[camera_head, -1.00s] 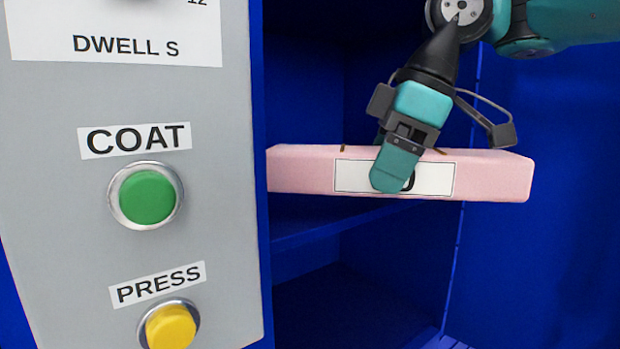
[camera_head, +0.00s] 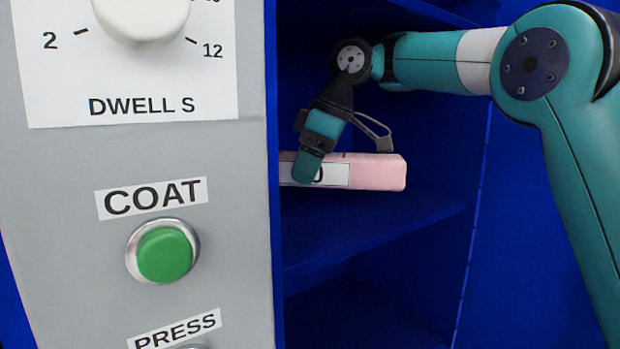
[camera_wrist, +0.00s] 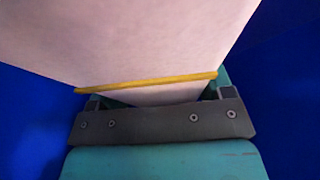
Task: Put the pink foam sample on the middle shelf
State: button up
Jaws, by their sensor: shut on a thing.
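My gripper (camera_head: 312,168) is shut on the pink foam sample (camera_head: 377,172), a long block with a white label on its front. I hold it inside the blue shelf unit, above the middle shelf (camera_head: 375,228). A gap seems to show between the block and that shelf. The block's left end is hidden behind the grey panel. In the wrist view the pale pink foam (camera_wrist: 140,40) fills the upper middle, with a yellow band across it by my gripper.
The grey control panel (camera_head: 60,200) stands close on the left, with a green COAT button (camera_head: 165,254) and a dwell knob (camera_head: 140,18). A lower compartment (camera_head: 370,310) is open below. The blue side wall (camera_head: 525,230) bounds the right.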

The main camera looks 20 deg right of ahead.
notch_tip(320, 180, down, 4)
jog(key=b, duration=0.3)
jog(key=shift+b, duration=0.3)
jog(key=shift+r, duration=0.25)
jog(key=shift+f, duration=0.2)
jog(key=o, duration=1)
jog(key=shift+c, duration=0.2)
